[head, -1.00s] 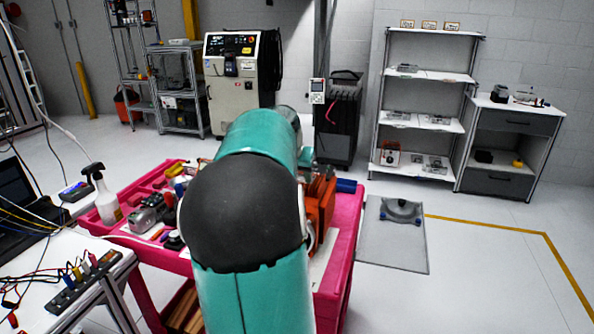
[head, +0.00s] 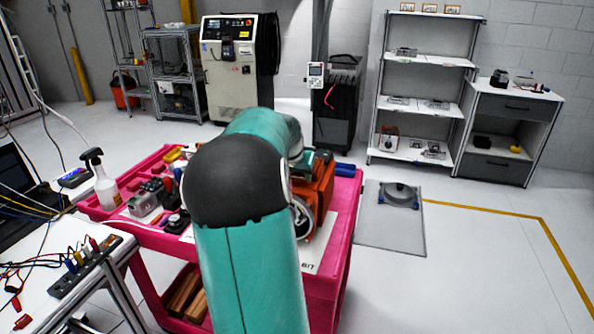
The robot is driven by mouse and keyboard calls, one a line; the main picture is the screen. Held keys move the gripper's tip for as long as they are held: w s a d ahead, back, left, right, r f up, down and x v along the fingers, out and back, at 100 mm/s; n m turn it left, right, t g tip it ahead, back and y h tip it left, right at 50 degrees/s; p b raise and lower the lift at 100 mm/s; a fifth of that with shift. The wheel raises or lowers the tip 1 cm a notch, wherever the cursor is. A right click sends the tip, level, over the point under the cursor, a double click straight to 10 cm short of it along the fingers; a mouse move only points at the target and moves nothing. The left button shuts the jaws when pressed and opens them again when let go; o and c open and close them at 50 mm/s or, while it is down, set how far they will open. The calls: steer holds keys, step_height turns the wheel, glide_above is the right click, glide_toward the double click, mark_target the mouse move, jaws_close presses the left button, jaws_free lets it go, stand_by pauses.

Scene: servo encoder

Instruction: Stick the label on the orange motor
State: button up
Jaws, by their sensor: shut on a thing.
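The orange motor (head: 323,185) sits on the pink cart (head: 345,215), just right of my teal arm. Its round grey end faces me, and my arm hides its left side. My arm rises from the bottom of the head view and bends over the cart at a black joint cover. My gripper is hidden behind my own arm, so I cannot see its fingers or anything in them. I cannot make out the label. A white sheet (head: 311,256) with dark print lies on the cart in front of the motor.
A spray bottle (head: 104,184) stands at the cart's left edge. Several tools and small parts crowd the cart's left half. A white bench (head: 75,243) with cables is at the left. A grey floor mat (head: 388,230) lies right of the cart, with open floor beyond.

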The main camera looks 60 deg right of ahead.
steer(key=shift+d+f, duration=0.15)
steer(key=shift+f, duration=0.25)
steer(key=o, duration=1)
steer(key=shift+r, duration=0.1)
steer(key=shift+v, duration=2.45)
steer(key=r, duration=0.3)
steer(key=a+r, duration=0.1)
steer(key=r, duration=0.3)
steer(key=shift+s+a+r, duration=0.1)
steer(key=shift+a+r, duration=0.15)
steer(key=shift+r, duration=0.05)
